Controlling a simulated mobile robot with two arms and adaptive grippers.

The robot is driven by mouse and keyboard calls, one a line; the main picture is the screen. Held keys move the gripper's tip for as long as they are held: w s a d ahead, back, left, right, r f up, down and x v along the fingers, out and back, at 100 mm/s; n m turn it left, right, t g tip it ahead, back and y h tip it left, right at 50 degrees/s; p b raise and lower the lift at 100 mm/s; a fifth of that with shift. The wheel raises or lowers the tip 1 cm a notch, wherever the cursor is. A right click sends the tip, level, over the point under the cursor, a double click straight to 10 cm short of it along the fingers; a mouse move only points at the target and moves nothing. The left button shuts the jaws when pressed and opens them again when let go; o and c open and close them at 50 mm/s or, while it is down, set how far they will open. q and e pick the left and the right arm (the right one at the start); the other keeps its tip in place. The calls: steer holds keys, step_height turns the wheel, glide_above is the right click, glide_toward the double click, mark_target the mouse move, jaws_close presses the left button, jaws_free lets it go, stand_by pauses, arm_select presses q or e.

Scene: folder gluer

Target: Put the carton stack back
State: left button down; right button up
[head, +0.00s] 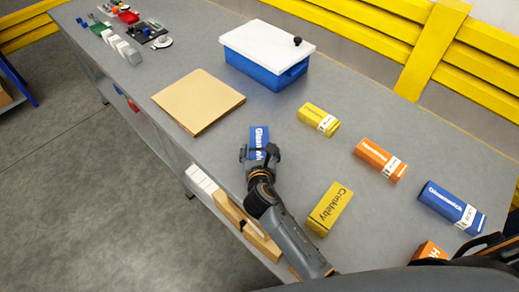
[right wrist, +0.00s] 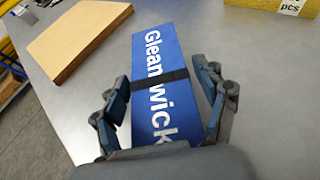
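A blue carton stack (head: 259,136) marked "Gleanwick" lies on the grey table near its front edge. In the right wrist view the carton stack (right wrist: 158,95) has a dark band across it. My right gripper (head: 261,152) is over its near end. In the right wrist view the right gripper (right wrist: 160,88) has its fingers spread on either side of the stack, with narrow gaps showing, so it looks open. The near end of the stack is hidden by the gripper. My left gripper is not in view.
A tan board (head: 198,101) lies left of the stack. A blue bin with a white lid (head: 267,58) stands behind. Yellow (head: 318,118), orange (head: 381,158) and blue (head: 451,206) cartons lie to the right, with a yellow "Crinkleby" carton (head: 330,208) nearer. Small parts crowd the far left.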

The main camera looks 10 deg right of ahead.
steer(key=shift+r, duration=0.15)
steer(key=v, duration=1.2)
